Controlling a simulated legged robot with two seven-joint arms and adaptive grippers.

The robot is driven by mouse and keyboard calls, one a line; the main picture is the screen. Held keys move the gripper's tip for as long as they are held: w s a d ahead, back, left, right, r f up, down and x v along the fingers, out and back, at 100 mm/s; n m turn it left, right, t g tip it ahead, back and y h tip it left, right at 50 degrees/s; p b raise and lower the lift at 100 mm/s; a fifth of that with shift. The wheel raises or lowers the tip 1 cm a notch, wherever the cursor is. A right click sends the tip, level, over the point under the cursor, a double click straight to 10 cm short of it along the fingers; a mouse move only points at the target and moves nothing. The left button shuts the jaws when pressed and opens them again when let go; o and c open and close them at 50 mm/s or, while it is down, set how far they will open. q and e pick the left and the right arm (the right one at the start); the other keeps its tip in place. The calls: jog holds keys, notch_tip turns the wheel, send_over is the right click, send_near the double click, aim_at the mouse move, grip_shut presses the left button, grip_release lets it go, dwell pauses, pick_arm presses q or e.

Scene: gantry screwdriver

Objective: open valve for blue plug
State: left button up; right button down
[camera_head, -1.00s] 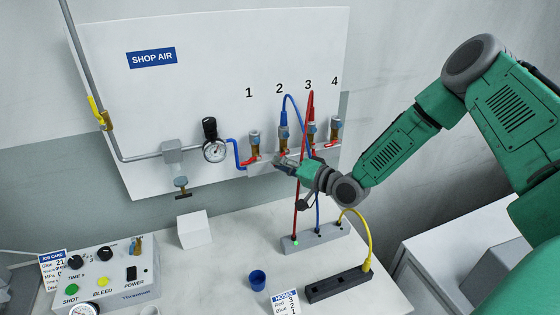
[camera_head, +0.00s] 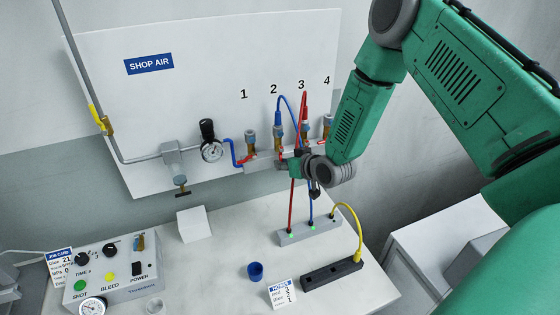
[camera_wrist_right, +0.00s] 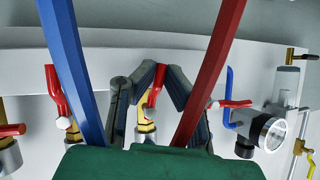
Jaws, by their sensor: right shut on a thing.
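The blue plug (camera_head: 278,117) sits on the outlet under number 2, and its blue hose loops over and down to the block on the table. My right gripper (camera_head: 284,161) is at the valve below it and partly hides it. In the wrist view my right gripper's fingers (camera_wrist_right: 153,92) close around a red valve handle (camera_wrist_right: 156,84) on a brass body (camera_wrist_right: 146,132). That handle stands nearly upright in the picture. A neighbouring handle (camera_wrist_right: 55,90) on the left also stands upright, while the handle on the right (camera_wrist_right: 231,104) lies sideways. My left gripper is not in view.
A red plug (camera_head: 304,112) and its hose run close beside my gripper. The gauge (camera_head: 211,152) and regulator are left of the valves. A blue cup (camera_head: 255,271) stands in front.

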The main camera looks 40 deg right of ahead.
jog(key=shift+s+d+f+n+g+h, duration=0.25)
jog(key=shift+s+n+g+h, duration=0.05)
jog(key=shift+n+h, duration=0.3)
dwell(0.3)
jog(key=c, duration=1.8)
grip_release()
jog(key=shift+o, duration=0.8)
jog(key=shift+w+d, duration=0.15)
jog(key=shift+d, duration=0.05)
jog(key=v, duration=1.1)
jog(key=shift+s+r, duration=0.2)
jog(key=shift+s, duration=0.2)
